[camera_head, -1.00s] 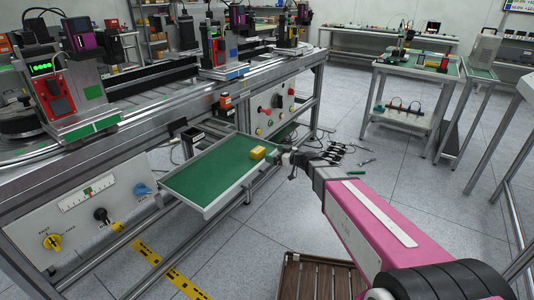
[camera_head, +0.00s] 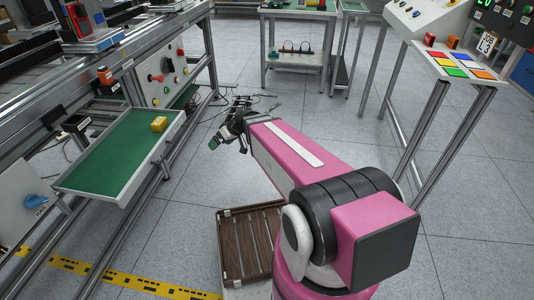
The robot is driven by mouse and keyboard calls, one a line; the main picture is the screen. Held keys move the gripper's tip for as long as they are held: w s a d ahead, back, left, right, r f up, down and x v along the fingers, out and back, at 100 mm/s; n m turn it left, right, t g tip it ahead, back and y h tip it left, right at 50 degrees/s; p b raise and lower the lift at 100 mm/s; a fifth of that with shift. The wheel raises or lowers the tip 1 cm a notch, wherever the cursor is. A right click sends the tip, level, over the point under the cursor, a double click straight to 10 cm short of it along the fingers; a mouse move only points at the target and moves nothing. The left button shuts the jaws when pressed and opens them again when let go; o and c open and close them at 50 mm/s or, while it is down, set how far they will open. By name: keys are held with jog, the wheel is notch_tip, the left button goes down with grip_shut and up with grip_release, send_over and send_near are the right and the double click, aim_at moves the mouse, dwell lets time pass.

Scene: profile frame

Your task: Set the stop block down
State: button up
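A small yellow block (camera_head: 159,124), which may be the stop block, rests on the green surface of the pull-out tray (camera_head: 110,155), near its far right corner. My gripper (camera_head: 218,140) is to the right of the tray, apart from the block and beyond the tray's edge.
A brown slatted tray (camera_head: 247,245) lies below my arm. The workbench (camera_head: 150,60) with knobs is at left. A control desk (camera_head: 455,66) with coloured pads stands at right, a shelved table (camera_head: 297,57) at the back. Loose dark parts and cables lie on the floor beyond my gripper.

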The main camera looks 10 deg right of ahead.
jog(key=s+d+m+g+h, duration=0.1)
jog(key=s+d+m+h, duration=0.3)
jog(key=d, duration=0.5)
jog(key=s+d+f+m+g+h, duration=0.1)
jog(key=s+d+m+h, duration=0.2)
jog(key=d, duration=0.6)
jog(key=s+h, duration=0.1)
jog(key=s, duration=0.1)
jog(key=shift+s+d+f+m, duration=0.15)
jog(key=shift+s+f+m, duration=0.05)
jog(key=shift+s+m, duration=0.2)
dwell(0.4)
